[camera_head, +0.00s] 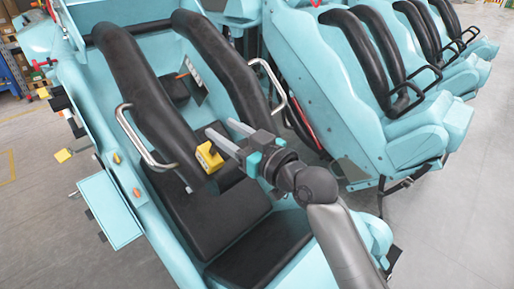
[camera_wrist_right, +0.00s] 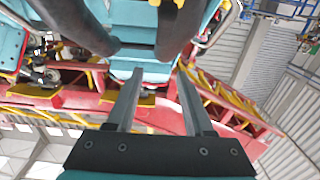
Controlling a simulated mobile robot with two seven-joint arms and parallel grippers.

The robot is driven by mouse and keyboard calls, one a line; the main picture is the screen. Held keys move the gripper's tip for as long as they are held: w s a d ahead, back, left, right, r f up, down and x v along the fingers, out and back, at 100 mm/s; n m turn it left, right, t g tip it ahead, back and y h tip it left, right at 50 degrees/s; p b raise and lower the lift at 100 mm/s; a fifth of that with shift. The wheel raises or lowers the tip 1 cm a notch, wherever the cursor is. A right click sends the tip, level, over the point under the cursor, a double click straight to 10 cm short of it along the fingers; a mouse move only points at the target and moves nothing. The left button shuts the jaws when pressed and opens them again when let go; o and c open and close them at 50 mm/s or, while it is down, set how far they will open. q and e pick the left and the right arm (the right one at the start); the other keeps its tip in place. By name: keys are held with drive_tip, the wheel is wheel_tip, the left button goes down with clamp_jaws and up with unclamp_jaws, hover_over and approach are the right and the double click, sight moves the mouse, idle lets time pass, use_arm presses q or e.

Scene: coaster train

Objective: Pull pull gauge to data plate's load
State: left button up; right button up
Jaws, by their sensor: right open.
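A small yellow device (camera_head: 209,158), which looks like the pull gauge, sits against the black restraint of the near teal seat. My right gripper (camera_head: 222,129) is open, with its two grey fingers pointing left just above and beside this device. Nothing shows between the fingers in the right wrist view (camera_wrist_right: 160,75). I cannot tell whether a finger touches the yellow device. A small pale plate with an orange mark (camera_head: 194,74) is between the two black restraints; it may be the data plate, but its text is too small to read. My left gripper is not in view.
Black restraints (camera_head: 140,85) with silver grab handles (camera_head: 140,140) flank my right gripper. A teal tray (camera_head: 110,210) and several small yellow and black items (camera_head: 64,155) line the car's left side. More teal seats (camera_head: 360,95) stand at right. Grey floor is clear at lower left.

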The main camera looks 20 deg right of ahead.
drive_tip(key=v, duration=1.4)
drive_tip(key=shift+p, duration=0.35)
